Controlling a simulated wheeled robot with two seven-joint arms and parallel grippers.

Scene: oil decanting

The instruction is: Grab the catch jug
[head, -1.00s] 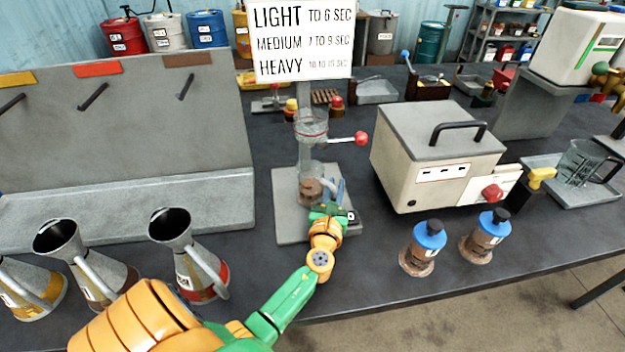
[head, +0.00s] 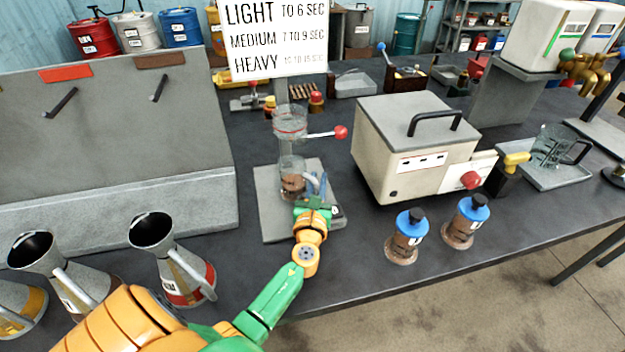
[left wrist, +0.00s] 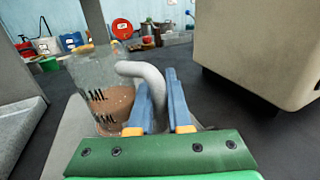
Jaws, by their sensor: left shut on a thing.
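The catch jug (head: 292,184) is a clear vessel with brown liquid in its lower part. It stands upright on the grey base of the stand (head: 270,218), below the clear funnel cup (head: 290,122). In the left wrist view the jug (left wrist: 104,88) shows at the left, with its thick grey handle (left wrist: 150,76) curving toward me. My left gripper (head: 316,186) is at the handle, and its blue fingers (left wrist: 160,98) are shut on it. The fingers partly cover the lower handle. My right gripper is not in view.
A beige box with a black handle (head: 418,145) stands right of the stand. Two blue-capped bottles (head: 407,236) are near the front edge. Metal pouring cans (head: 170,262) stand at the left. A glass measuring jug (head: 550,146) sits on a tray at the right.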

